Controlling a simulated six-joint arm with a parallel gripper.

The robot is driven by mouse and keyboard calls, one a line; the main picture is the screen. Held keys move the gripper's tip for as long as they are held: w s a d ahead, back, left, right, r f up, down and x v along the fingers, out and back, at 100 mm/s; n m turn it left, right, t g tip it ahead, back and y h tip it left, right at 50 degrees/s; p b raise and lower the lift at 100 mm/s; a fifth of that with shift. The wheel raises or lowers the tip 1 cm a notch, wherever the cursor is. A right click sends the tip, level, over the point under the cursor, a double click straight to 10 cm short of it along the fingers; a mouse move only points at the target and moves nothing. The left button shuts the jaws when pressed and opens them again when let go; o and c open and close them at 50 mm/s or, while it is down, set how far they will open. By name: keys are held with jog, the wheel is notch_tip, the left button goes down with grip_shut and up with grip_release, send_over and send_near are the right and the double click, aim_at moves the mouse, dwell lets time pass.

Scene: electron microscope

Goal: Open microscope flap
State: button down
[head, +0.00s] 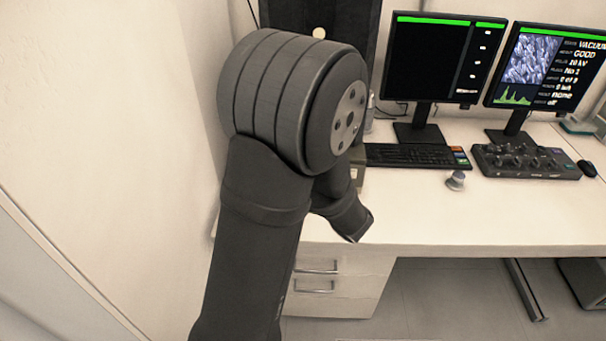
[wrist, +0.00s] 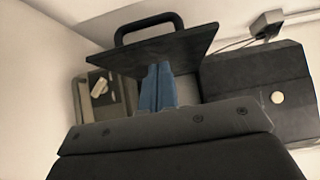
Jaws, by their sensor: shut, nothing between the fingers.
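The microscope flap is a dark flat plate (wrist: 150,52) with a black loop handle (wrist: 148,27), in the upper middle of the wrist view. It sits at a tilt, standing out from the body. My gripper (wrist: 158,68) shows there as blue fingers, shut and empty, with the tips at the flap's lower edge; I cannot tell whether they touch it. A recess (wrist: 90,105) with a small pale piece inside shows left of the fingers. The dark microscope body (wrist: 255,75) has a pale round spot. In the head view my arm hides most of the microscope (head: 350,20) and my gripper.
A white desk (head: 420,215) holds two monitors (head: 432,60) (head: 545,65), a keyboard (head: 415,156), a knob panel (head: 525,160), a mouse (head: 587,168) and a small grey knob-like thing (head: 456,180). A pale wall stands close on the left. The desk front is mostly clear.

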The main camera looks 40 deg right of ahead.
jog(key=shift+w+a, duration=0.5)
jog(key=w+a, duration=0.3)
jog(key=shift+a, duration=0.15)
dwell(0.4)
jog(key=s, duration=1.3)
